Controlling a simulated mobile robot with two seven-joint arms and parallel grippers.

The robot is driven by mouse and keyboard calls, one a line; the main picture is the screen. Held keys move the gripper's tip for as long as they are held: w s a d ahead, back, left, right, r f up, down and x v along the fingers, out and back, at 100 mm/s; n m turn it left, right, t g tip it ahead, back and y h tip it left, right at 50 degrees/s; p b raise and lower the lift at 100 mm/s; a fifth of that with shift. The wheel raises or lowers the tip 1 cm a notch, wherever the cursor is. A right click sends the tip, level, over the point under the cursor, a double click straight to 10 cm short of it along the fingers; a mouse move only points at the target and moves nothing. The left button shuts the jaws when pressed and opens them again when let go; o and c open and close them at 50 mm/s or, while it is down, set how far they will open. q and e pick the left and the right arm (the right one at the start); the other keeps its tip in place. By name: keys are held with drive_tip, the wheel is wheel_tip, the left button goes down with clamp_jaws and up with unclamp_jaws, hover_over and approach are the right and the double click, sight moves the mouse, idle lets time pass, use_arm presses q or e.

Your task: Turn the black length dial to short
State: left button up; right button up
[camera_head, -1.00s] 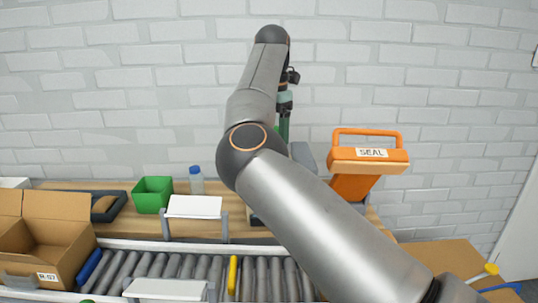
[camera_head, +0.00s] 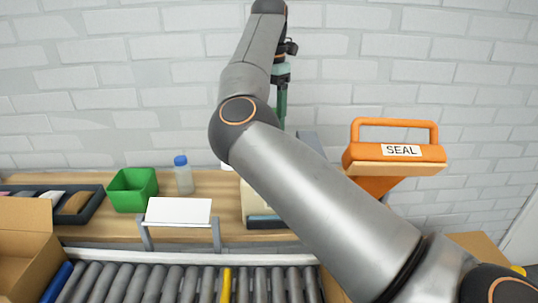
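I cannot make out a black length dial in this view. A cream machine (camera_head: 254,200) with a dark slot-like front stands on the wooden bench, and my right arm hides much of it. My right arm crosses the view from the lower right to the top centre. What looks like my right gripper (camera_head: 281,98), dark and green, hangs down behind the forearm, above the bench. Its fingers are not clear, so its opening cannot be told. My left gripper is out of view.
An orange sealer (camera_head: 393,158) marked SEAL stands right of the arm. On the bench (camera_head: 225,184) are a green bin (camera_head: 133,190), a blue-capped bottle (camera_head: 183,177) and a dark tray (camera_head: 90,214). A white sign (camera_head: 178,211), roller conveyor (camera_head: 180,284) and open carton (camera_head: 25,240) are in front.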

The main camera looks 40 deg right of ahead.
wheel_tip(320, 180, down, 10)
drive_tip(key=shift+f+b, duration=0.1)
drive_tip(key=shift+b, duration=0.2)
clamp_jaws()
idle(0.5)
